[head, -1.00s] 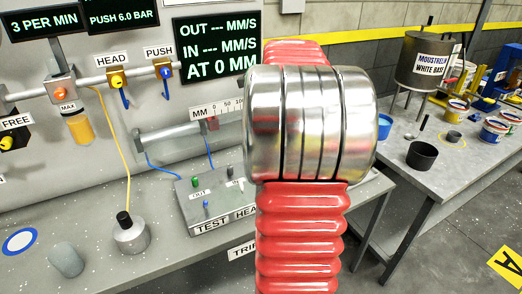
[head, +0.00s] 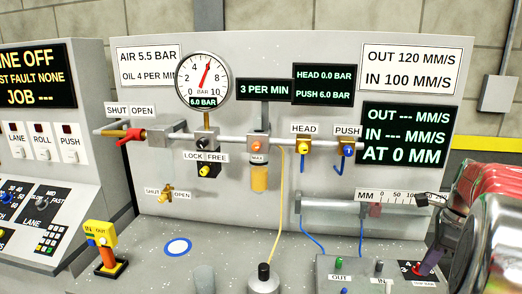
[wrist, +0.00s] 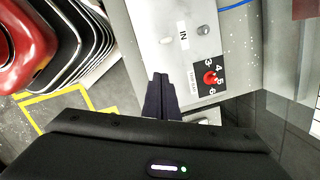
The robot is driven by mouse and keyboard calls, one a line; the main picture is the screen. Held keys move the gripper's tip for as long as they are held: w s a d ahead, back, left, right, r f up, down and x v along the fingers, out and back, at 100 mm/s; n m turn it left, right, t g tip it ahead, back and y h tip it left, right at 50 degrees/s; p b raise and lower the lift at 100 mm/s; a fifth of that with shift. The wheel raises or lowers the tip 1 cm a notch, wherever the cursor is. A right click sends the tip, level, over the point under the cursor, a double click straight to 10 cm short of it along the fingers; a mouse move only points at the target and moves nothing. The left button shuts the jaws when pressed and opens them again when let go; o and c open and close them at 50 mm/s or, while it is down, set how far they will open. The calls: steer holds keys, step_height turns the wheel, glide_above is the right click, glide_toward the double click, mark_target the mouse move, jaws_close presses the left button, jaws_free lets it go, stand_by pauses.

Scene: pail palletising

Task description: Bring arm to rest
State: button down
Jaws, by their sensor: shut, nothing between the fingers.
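My arm shows at the right edge of the head view, with its red ribbed sleeve and shiny metal joint. My gripper (wrist: 161,82) is seen in the wrist view with its dark fingers together and nothing between them. It is above the right end of the grey test head box (head: 345,270), close to a red knob (wrist: 210,77) on a black numbered plate. In the wrist view the fingertips appear just left of that plate; whether they touch the box I cannot tell.
A panel with a pressure gauge (head: 203,79), valves and displays stands behind the bench. A yellow hose (head: 279,205) hangs mid-panel. The wrist view shows yellow floor lines (wrist: 55,93).

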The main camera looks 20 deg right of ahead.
steer(key=s+a+n+t, duration=0.2)
steer(key=s+a+n, duration=0.1)
steer(key=a+n, duration=1)
steer(key=s+a+r+n+t, duration=0.1)
steer(key=s+a+n+t, duration=0.1)
steer(key=a+n, duration=1.2)
steer(key=s+a, duration=0.1)
steer(key=a, duration=1.1)
steer(key=shift+s+r+n+h, duration=0.3)
steer(key=shift+d, duration=0.15)
